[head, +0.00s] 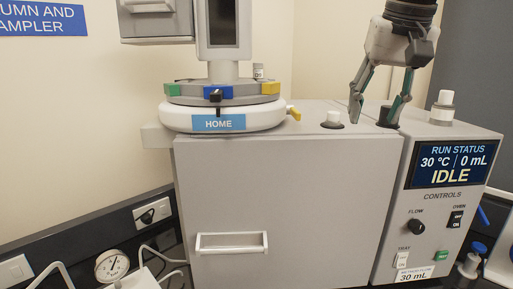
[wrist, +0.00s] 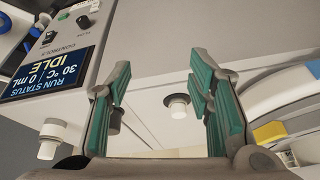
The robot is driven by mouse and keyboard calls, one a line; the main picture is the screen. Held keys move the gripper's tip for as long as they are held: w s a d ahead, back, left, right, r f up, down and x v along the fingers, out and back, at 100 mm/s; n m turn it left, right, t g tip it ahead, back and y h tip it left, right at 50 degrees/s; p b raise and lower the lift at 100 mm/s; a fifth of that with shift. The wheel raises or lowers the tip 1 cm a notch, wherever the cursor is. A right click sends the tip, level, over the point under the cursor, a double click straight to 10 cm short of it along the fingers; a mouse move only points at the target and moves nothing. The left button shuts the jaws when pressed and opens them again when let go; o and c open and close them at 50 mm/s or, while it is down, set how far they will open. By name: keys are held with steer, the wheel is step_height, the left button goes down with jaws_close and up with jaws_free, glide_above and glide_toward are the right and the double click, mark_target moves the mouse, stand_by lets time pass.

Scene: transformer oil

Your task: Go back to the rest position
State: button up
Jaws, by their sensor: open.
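My gripper (head: 376,110) is open and empty above the top right of the grey instrument (head: 280,190). Its green-padded fingers are spread wide in the wrist view (wrist: 165,110). A dark fitting (head: 386,117) is close behind the right fingertip in the head view. The screen (head: 451,164) reads 30 °C, 0 mL, IDLE.
A round turret (head: 222,115) marked HOME, with coloured blocks, stands left of my gripper. A white-capped bottle (head: 443,105) stands to the right. A pressure gauge (head: 112,266) is at lower left. The instrument's front door has a white handle (head: 231,243).

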steer(key=s+a+f+n+t, duration=0.1)
steer(key=s+f+n, duration=0.1)
steer(key=s+f, duration=1.6)
steer(key=shift+s+a+f, duration=0.15)
steer(key=shift+a+f, duration=0.05)
steer(key=shift+f, duration=0.1)
